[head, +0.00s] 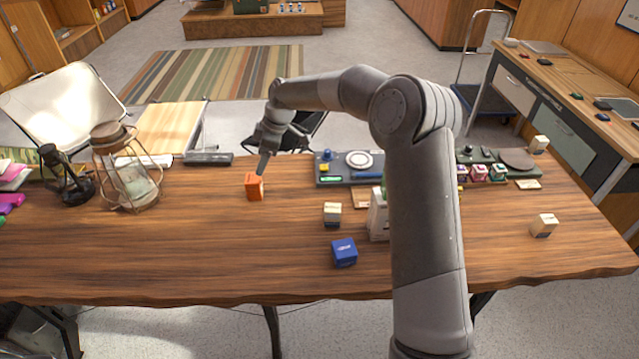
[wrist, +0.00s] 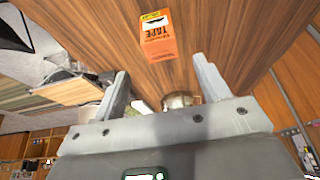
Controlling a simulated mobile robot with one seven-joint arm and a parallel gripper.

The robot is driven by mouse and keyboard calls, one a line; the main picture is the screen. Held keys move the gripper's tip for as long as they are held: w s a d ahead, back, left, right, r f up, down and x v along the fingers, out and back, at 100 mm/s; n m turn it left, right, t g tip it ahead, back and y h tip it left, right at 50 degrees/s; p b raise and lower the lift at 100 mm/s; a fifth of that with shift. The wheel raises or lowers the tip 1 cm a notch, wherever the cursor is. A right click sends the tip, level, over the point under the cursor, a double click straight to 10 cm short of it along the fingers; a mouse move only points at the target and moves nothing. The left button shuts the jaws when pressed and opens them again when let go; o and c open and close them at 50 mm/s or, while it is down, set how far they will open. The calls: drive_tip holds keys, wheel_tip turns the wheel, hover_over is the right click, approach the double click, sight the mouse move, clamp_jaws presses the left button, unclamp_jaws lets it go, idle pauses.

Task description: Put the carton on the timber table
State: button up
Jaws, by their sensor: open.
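An orange carton (head: 254,188) stands on the wooden table (head: 150,255), left of the middle. The wrist view shows this carton (wrist: 163,37) with a printed label reading TAPE, just beyond my fingertips. My gripper (head: 264,163) is just above and behind the carton in the head view, pointing down. In the wrist view my gripper (wrist: 163,78) has its two fingers spread, with nothing between them. Contact with the carton cannot be made out.
A lantern (head: 128,175) stands to the left. A blue box (head: 344,252), a cream box (head: 332,214) and a white carton (head: 378,216), partly behind my arm, are right of the orange carton. A grey tray (head: 335,182) lies behind. The front left tabletop is clear.

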drive_tip(key=s+d+r+m+t+h, duration=0.35)
drive_tip(key=s+d+r+m, duration=0.45)
drive_tip(key=s+d+r, duration=0.85)
drive_tip(key=s+d+m+t, duration=0.1)
drive_tip(key=s+d+m, duration=0.4)
drive_tip(key=s, duration=0.7)
drive_tip(key=s+d+m+t, duration=0.1)
drive_tip(key=s+d+m, duration=0.4)
drive_tip(key=s, duration=0.7)
drive_tip(key=shift+d+r+h, duration=0.15)
drive_tip(key=shift+d+h, duration=0.05)
drive_tip(key=shift+h, duration=0.25)
